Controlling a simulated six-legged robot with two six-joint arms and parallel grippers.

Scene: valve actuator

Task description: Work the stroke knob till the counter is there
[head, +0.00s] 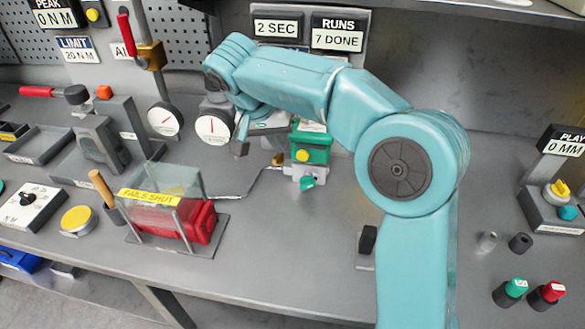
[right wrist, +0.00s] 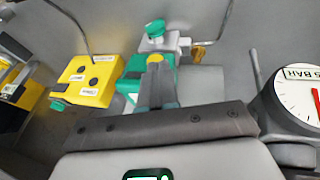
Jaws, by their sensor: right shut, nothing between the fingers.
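The counter display (head: 338,34) on the back panel reads "RUNS 7 DONE". A green block with a yellow button (head: 302,155) stands on the bench below it. A green knob (head: 307,183) sits on the pale part at its front; it also shows at the top of the right wrist view (right wrist: 155,28). I cannot tell whether this is the stroke knob, since no label for it is readable. My right gripper (head: 241,147) is left of the green block, shut and empty. In the right wrist view its dark fingers (right wrist: 156,70) overlap the green block; contact cannot be told.
A round gauge (head: 212,127) is close to the left of my right gripper. A clear guard labelled "FAILS SHUT" (head: 152,197) covers a red actuator (head: 172,222). A yellow box (right wrist: 86,80) shows in the right wrist view. The front middle of the bench is mostly clear.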

